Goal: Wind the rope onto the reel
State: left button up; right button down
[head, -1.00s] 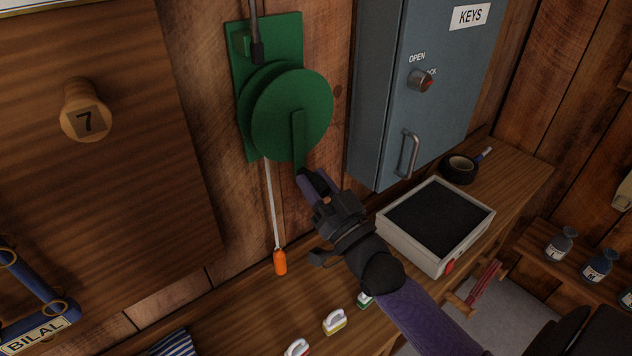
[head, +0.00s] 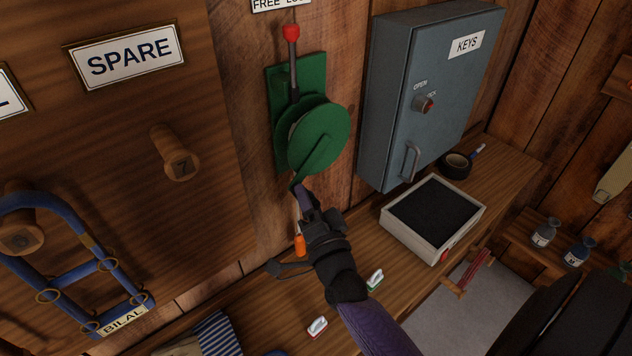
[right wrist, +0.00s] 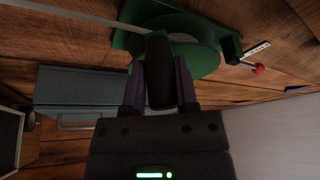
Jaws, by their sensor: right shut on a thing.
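The green reel (head: 328,135) is fixed to a green plate on the plank wall, and it also shows in the right wrist view (right wrist: 205,55). Its crank arm points down and left. My right gripper (head: 302,200) is shut on the dark crank handle (right wrist: 159,72) below the reel. The orange end piece of the rope (head: 300,245) shows just left of the gripper, above the bench. The rope itself is hidden behind the gripper and reel. A lever with a red knob (head: 291,32) stands upright above the reel. My left gripper is out of view.
A blue-grey key cabinet (head: 400,110) hangs right of the reel. An open tray (head: 416,247) with dark lining stands on the bench (head: 262,318) below. A wooden board (head: 215,215) with pegs and a blue halter (head: 75,272) is at left.

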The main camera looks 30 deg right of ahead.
aim_at(301, 144)
jog(key=r+m+p, duration=0.1)
jog(key=m+p, duration=0.1)
jog(key=a+r+m+g+p, duration=0.1)
jog(key=r+m+p, duration=0.1)
jog(key=p, duration=0.1)
jog(key=a+r+m+g+h+p, duration=0.1)
jog(key=r+m+p, duration=0.1)
jog(key=p, duration=0.1)
jog(key=shift+s+a, duration=0.1)
jog(key=shift+d+r+m+g+y+p, duration=0.1)
jog(key=shift+d+r+m+g+p, duration=0.2)
jog(key=shift+r+m+p, duration=1.2)
jog(key=shift+d+r+m+g+y+p, duration=0.15)
jog(key=shift+r+m+g+p, duration=0.55)
jog(key=shift+p, duration=1.65)
jog(key=shift+d+r+m+g+y+p, duration=0.1)
jog(key=shift+d+r+m+p, duration=0.3)
jog(key=shift+r+p, duration=1.3)
jog(key=shift+a+f+p, duration=0.1)
jog(key=shift+f+p, duration=0.15)
jog(key=shift+p, duration=0.05)
jog(key=shift+c, duration=1.8)
grip_release()
